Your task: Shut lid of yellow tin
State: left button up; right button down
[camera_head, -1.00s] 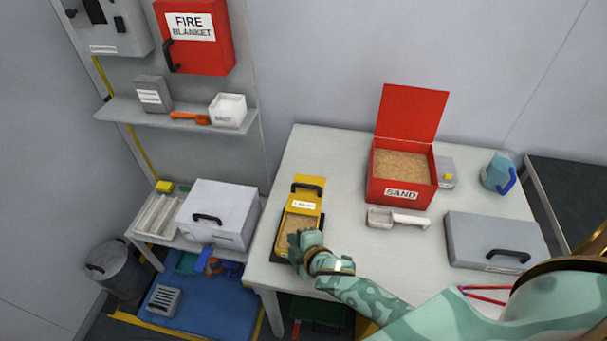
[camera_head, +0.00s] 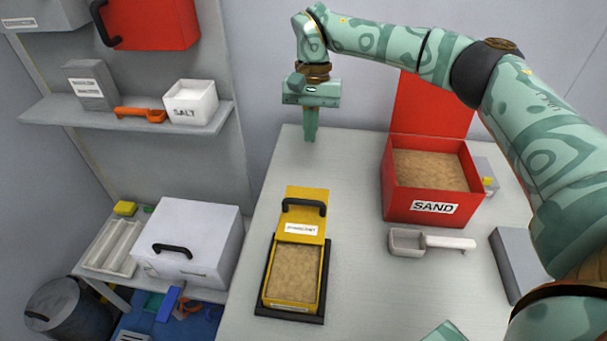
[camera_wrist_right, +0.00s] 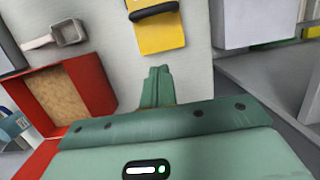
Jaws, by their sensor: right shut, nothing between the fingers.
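The yellow tin (camera_head: 291,308) stands on a dark base on the white table, filled with a tan grainy material. Its lid (camera_head: 303,213) is open, tipped back at the far side, with a black handle and a white label.
A red sand box (camera_head: 424,205) with its lid raised stands to the right, partly behind my right arm. A white scoop (camera_head: 430,241) lies in front of it. A grey case (camera_head: 512,262) lies at the right. The table around the tin is clear.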

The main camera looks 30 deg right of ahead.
jog(key=b, duration=0.2)
send_over(308, 190)
jog(key=x, duration=0.3)
jog(key=w+x, duration=0.1)
jog(key=x, duration=0.2)
jog(key=d+x, duration=0.1)
jog(key=x, duration=0.1)
jog(key=shift+w+d+f, duration=0.1)
jog(key=shift+w+f, duration=0.1)
jog(key=shift+f, duration=0.4)
jog(key=shift+s+a+f, duration=0.25)
jog(key=shift+s+a, duration=0.2)
jog(key=shift+s, duration=0.15)
jog(key=shift+s+a+f, duration=0.25)
jog(key=shift+s+a, duration=0.2)
jog(key=shift+s, duration=0.15)
jog(key=shift+s+a+f, duration=0.1)
jog(key=shift+s+a, duration=0.25)
jog(key=shift+s, duration=0.1)
